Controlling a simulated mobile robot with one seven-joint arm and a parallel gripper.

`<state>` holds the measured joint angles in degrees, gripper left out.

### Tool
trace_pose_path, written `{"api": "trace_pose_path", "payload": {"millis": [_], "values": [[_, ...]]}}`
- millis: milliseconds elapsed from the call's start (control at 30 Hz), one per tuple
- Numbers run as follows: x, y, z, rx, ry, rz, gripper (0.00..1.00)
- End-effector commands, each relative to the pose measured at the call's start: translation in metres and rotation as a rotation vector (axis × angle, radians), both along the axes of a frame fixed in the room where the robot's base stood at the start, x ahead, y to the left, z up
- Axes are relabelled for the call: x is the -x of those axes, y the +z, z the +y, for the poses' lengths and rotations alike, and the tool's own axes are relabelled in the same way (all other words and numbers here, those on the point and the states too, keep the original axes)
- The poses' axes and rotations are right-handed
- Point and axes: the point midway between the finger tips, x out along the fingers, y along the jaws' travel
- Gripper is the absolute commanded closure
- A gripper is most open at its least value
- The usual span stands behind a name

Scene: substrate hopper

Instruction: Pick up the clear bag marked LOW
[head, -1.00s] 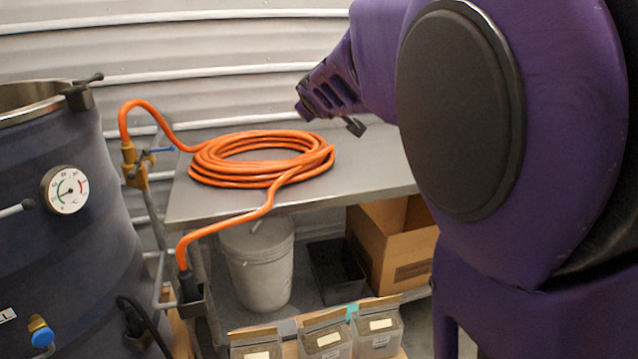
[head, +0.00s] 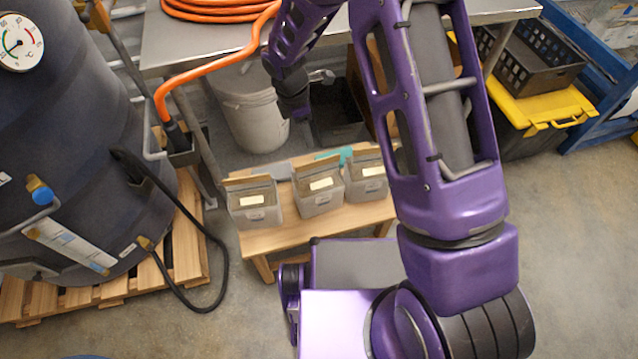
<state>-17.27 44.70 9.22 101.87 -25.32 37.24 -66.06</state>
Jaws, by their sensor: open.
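The lettering is too small to read, so I cannot tell which is marked LOW. My gripper (head: 298,112) is open and points down. In the picture it appears just above the middle bag, apart from all three, and holds nothing.
A grey bucket (head: 252,112) stands behind the bench, below a metal table (head: 195,42) with a coiled orange hose (head: 222,8). A dark tank (head: 75,150) on a pallet (head: 188,250) is at left. A black crate (head: 530,62) rests on a yellow-lidded box (head: 540,108) at right.

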Motion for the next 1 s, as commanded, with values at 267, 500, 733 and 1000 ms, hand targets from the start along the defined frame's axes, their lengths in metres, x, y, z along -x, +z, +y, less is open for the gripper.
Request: {"api": "trace_pose_path", "payload": {"millis": [267,500,733,1000], "values": [[-0.003,-0.063,-0.009,0.002,0.000,0.001,0.48],[-0.006,-0.090,-0.013,0.000,-0.002,-0.002,0.48],[-0.008,-0.110,-0.023,0.002,-0.004,-0.001,0.48],[-0.012,-0.140,-0.031,-0.001,-0.002,-0.003,0.48]]}}
